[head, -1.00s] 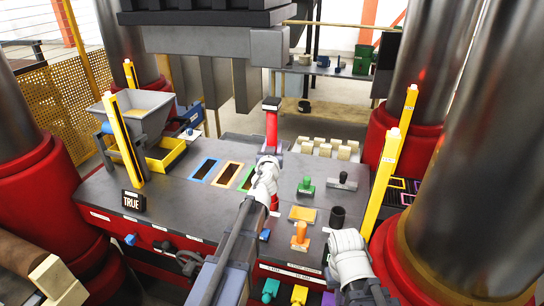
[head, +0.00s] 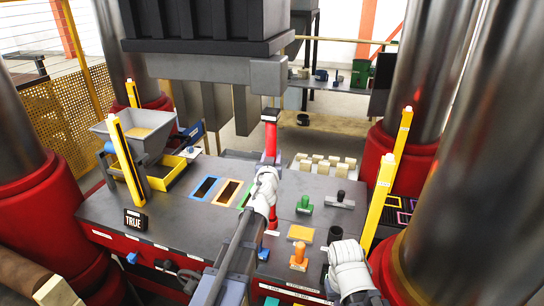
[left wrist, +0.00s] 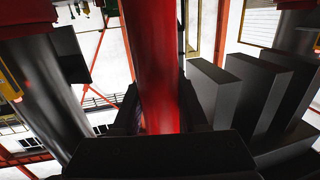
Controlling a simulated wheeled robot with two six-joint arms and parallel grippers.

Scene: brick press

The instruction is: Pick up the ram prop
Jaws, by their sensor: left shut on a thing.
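The ram prop (head: 270,138) is a red upright post with a dark cap. It stands in the middle of the head view, just below the grey underside of the press. My left gripper (head: 268,168) is shut on the prop at mid-height. In the left wrist view the red post (left wrist: 155,65) runs up between the dark fingers. The arm hides part of the prop's lower end, so I cannot tell whether its foot touches the table. My right gripper (head: 348,258) is low at the right, near the orange stamp; its fingers are not clear.
The press block (head: 210,62) hangs close above the prop. Yellow posts (head: 384,195) and thick steel columns (head: 435,80) flank the table.

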